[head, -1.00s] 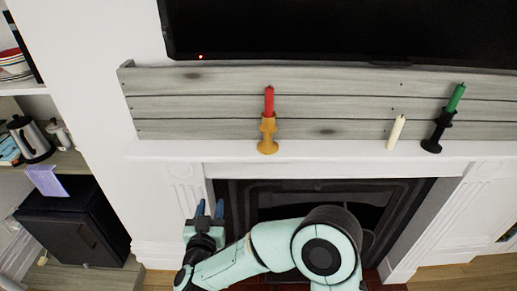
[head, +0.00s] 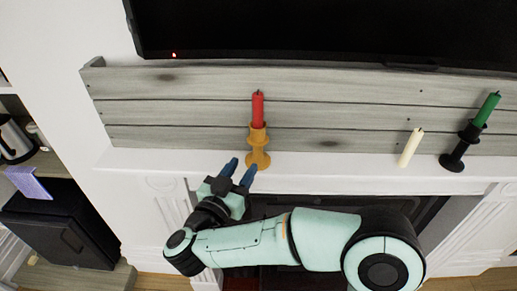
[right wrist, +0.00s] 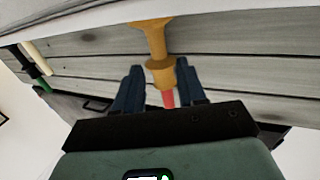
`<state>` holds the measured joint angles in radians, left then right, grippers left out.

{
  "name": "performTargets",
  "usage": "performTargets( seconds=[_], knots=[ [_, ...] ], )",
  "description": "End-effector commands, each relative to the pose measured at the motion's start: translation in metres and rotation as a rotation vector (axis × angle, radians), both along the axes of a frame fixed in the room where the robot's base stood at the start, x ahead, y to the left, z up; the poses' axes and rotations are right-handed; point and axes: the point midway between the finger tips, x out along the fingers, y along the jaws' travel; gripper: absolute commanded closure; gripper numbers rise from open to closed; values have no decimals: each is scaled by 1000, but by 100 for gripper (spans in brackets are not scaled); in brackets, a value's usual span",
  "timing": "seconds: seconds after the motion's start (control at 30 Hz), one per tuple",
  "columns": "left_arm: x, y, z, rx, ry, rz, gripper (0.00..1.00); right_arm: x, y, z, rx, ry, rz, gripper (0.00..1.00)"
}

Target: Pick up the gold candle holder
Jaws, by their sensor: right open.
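The gold candle holder (head: 257,146) stands upright on the white mantel with a red candle (head: 258,110) in it. In the right wrist view the holder (right wrist: 157,50) and the red candle (right wrist: 168,98) appear upside down, in line with the gap between the fingers. My right gripper (head: 239,172) is open and empty, just in front of and slightly left of the holder's base in the head view. Its blue fingers (right wrist: 157,88) show on both sides of the candle in the wrist view; I cannot tell whether they touch anything. My left gripper is not in view.
A white candle (head: 411,147) and a black holder (head: 455,157) with a green candle (head: 487,109) stand on the mantel (head: 340,166) to the right. Grey planks (head: 330,110) back the mantel, below a dark TV (head: 330,30). The mantel between holder and white candle is clear.

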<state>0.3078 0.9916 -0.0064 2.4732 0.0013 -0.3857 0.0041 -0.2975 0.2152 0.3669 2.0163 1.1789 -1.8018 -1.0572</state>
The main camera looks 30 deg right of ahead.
Motion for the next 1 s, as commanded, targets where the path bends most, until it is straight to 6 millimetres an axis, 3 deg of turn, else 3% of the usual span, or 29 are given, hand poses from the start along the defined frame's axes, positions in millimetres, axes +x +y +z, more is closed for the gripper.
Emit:
performTargets(
  seconds=[0.1, 0.37, 0.63, 0.97, 1.0],
  knots=[
    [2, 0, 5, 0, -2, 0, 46, 12, -18, 1, -1, -1, -4, 60],
    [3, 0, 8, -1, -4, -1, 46, 24, -34, 0, -1, 0, -3, 60],
    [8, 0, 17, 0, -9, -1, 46, 46, -67, -2, -1, -1, -3, 60],
    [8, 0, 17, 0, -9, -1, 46, 51, -72, -3, 1, -1, 1, 60],
    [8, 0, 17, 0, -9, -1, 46, 51, -72, -3, 1, -1, 1, 70]
  ],
)
